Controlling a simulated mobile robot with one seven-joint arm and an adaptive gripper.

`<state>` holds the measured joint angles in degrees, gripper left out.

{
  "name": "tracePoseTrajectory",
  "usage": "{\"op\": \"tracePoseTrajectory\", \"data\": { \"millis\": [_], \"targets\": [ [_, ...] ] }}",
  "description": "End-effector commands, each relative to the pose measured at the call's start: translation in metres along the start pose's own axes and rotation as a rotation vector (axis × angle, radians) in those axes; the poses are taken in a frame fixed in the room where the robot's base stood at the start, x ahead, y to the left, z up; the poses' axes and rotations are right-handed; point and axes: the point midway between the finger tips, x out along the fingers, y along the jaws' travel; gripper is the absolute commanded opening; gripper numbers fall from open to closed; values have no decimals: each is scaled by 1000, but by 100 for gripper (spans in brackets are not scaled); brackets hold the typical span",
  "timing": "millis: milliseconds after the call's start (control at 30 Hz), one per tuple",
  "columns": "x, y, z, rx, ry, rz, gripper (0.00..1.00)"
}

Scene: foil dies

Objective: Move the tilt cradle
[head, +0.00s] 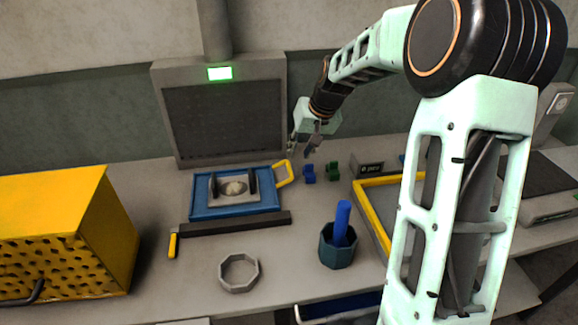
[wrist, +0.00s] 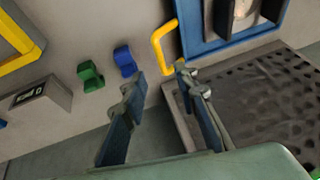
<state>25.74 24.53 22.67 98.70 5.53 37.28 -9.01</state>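The tilt cradle appears to be the blue tray-like frame (head: 205,210) with a yellow handle (head: 283,173) at its right. A grey holder (head: 222,199) with two dark uprights sits on it, with a pale lump between them. In the wrist view, the blue frame (wrist: 188,45) is at upper right, partly cut off, and the yellow handle (wrist: 157,45) lies just beyond the fingertips. My gripper (head: 304,146) hangs above the back of the bench, right of the frame. Its fingers (wrist: 160,83) are apart with nothing between them.
A dark perforated panel (head: 225,125) stands behind the frame. Blue (head: 309,174) and green (head: 333,171) small pieces lie right of the handle.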

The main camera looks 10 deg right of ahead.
Motion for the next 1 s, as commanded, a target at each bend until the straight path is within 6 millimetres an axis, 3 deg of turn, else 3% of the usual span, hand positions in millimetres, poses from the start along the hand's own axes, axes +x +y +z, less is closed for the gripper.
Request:
{"op": "tracePoseTrajectory", "data": {
  "millis": [300,500,933,1000],
  "targets": [
    [59,-1,0,-1,-2,-1,27],
    [84,0,0,-2,0,0,27],
    [94,0,-1,-2,2,2,27],
    [94,0,-1,-2,2,2,21]
  ]
}}
